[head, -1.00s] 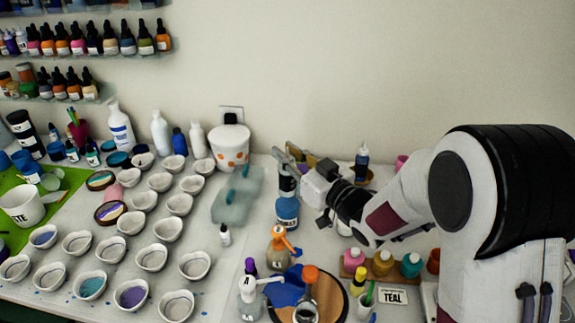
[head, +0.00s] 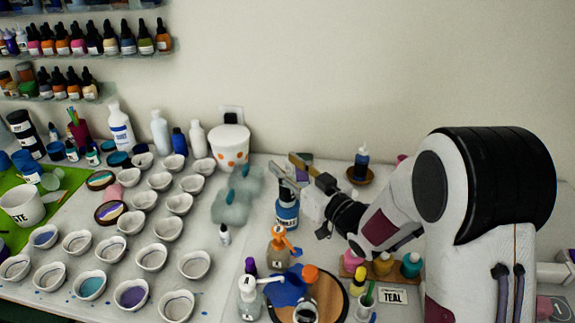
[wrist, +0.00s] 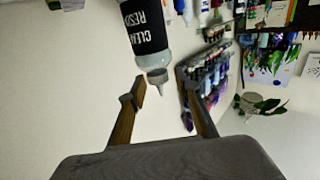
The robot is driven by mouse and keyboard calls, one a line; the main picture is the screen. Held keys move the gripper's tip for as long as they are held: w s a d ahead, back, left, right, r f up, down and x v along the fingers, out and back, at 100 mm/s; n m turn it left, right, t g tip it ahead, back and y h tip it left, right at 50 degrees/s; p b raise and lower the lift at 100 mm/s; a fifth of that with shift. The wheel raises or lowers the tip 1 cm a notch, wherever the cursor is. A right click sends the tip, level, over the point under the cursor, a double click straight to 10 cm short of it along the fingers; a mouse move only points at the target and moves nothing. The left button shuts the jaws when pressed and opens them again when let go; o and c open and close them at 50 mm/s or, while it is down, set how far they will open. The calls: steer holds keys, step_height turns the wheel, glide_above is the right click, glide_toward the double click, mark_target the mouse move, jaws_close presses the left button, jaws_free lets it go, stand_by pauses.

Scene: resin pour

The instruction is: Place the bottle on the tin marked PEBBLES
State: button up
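The bottle with a black CLEAR RESIN label (wrist: 145,28) shows in the wrist view, just beyond my fingertips, its pale nozzle toward my gripper. In the head view the bottle (head: 288,190) is mostly hidden behind my gripper; its dark label shows directly above the blue tin. It looks upright on that tin, though their contact is hard to see. The tin (head: 287,212) has a label of which only "BBLES" is readable. My gripper (head: 283,163) is open and empty by the bottle's top; its two fingers (wrist: 163,88) are spread apart in the wrist view.
An orange-topped pump bottle (head: 278,248) stands in front of the tin. A translucent blue-green piece (head: 230,212) lies to its left. A white bucket with orange spots (head: 231,150) is at the back. A small dark bottle (head: 361,163) stands on a round base to the right.

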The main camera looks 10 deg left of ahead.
steer(key=shift+r, duration=0.1)
stand_by(0.3)
steer(key=shift+r, duration=0.1)
steer(key=v, duration=1.2)
steer(key=shift+d+r, duration=0.1)
stand_by(0.8)
